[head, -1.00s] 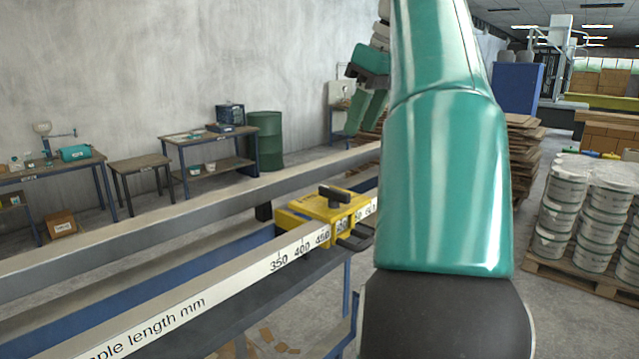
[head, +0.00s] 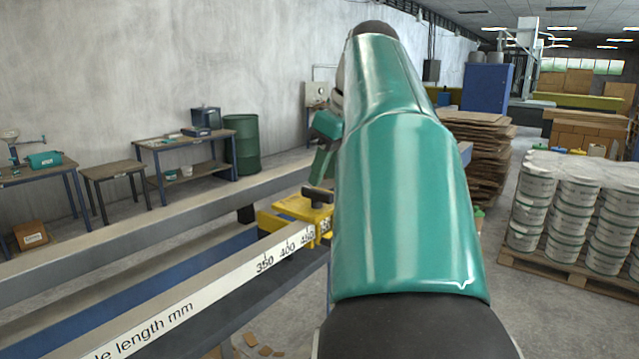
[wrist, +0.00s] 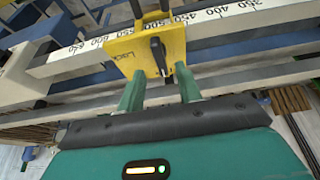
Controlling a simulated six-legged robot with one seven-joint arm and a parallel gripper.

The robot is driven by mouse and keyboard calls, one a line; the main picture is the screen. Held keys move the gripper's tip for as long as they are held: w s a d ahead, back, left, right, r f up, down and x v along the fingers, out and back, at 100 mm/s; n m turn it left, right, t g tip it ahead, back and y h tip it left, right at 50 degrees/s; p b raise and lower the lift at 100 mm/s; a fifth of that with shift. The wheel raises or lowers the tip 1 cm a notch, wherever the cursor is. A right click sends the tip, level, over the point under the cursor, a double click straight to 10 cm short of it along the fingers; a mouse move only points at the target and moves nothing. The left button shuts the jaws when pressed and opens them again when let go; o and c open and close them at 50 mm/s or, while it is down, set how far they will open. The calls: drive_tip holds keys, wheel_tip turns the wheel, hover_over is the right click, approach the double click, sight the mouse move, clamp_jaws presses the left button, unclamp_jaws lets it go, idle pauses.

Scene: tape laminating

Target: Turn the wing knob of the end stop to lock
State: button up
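The yellow end stop (head: 283,218) sits on the scale rail (head: 215,305), a little past the 450 mark, partly hidden behind my arm in the head view. Its black wing knob (head: 318,195) stands on top. In the wrist view the end stop (wrist: 122,55) carries lettering that looks like "Lock", and the dark knob (wrist: 158,55) shows near its middle. My gripper (wrist: 154,78) has its two green fingers apart, one each side of the knob's lower end, with visible gaps. Contact is not visible. In the head view the green fingers show only partly, above the end stop.
A second grey rail (head: 130,230) runs behind the scale rail. Workbenches (head: 185,145) and a green drum (head: 243,145) stand along the wall. Stacked white buckets (head: 565,205) stand on a pallet at right, with stacked cardboard (head: 480,150) behind my arm.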

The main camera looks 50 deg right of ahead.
sight(317, 190)
drive_tip(key=shift+x, duration=1.8)
drive_tip(key=shift+c, duration=0.4)
clamp_jaws()
